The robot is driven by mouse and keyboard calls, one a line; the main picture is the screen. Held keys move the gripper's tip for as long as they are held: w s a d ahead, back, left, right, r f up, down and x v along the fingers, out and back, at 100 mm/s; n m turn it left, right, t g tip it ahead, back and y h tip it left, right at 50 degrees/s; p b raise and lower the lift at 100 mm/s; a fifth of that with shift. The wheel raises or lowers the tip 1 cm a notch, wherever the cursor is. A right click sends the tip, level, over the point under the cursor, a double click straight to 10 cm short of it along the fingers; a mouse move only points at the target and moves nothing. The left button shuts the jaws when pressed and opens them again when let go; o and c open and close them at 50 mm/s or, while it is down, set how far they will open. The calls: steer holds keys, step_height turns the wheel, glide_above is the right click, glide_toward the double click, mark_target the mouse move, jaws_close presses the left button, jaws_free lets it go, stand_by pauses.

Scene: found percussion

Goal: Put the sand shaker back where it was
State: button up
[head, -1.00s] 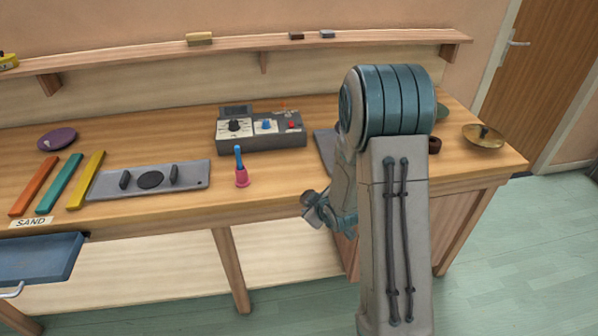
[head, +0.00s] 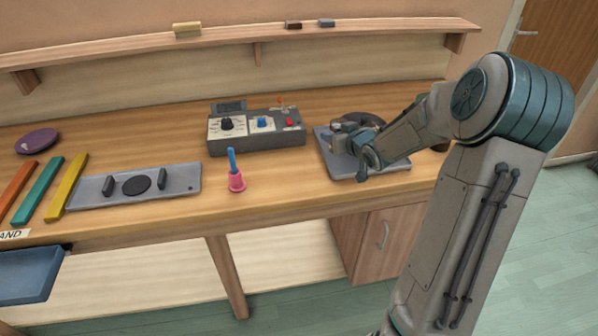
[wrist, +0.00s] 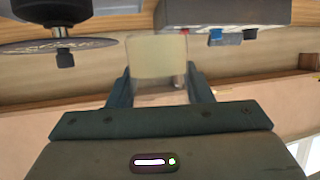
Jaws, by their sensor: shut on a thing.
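In the wrist view my gripper (wrist: 158,82) is shut on a see-through container with a pale, sand-like filling, the sand shaker (wrist: 158,56). The filling lies toward the far end and the clear part is between the fingers. The shaker is clear of any surface in that view. In the head view my arm reaches left over the bench, and its end is above or beside a grey pad (head: 337,158). The gripper and shaker cannot be made out there. A label reading "AND" (head: 14,234), partly cut off, is above an open blue drawer (head: 28,274).
A grey control box (head: 257,143) stands left of the pad. A pink bell with a blue handle (head: 236,181), a grey board (head: 95,190), coloured bars (head: 66,187) and a purple dish (head: 37,141) lie farther left. A shelf (head: 235,42) runs along the wall. Bare bench lies between the bell and pad.

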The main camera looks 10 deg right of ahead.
steer(key=a+f, duration=0.2)
steer(key=a, duration=0.1)
steer(key=w+a+f, duration=0.1)
steer(key=a+f, duration=0.1)
steer(key=a, duration=0.2)
steer(key=a+f, duration=0.2)
steer(key=a, duration=0.1)
steer(key=shift+w+a+f, duration=0.25)
steer(key=shift+a, duration=0.1)
steer(key=shift+f+p, duration=0.45)
steer(key=shift+f, duration=1.55)
steer(key=shift+f, duration=0.2)
steer(key=o, duration=1.1)
steer(key=shift+r, duration=0.1)
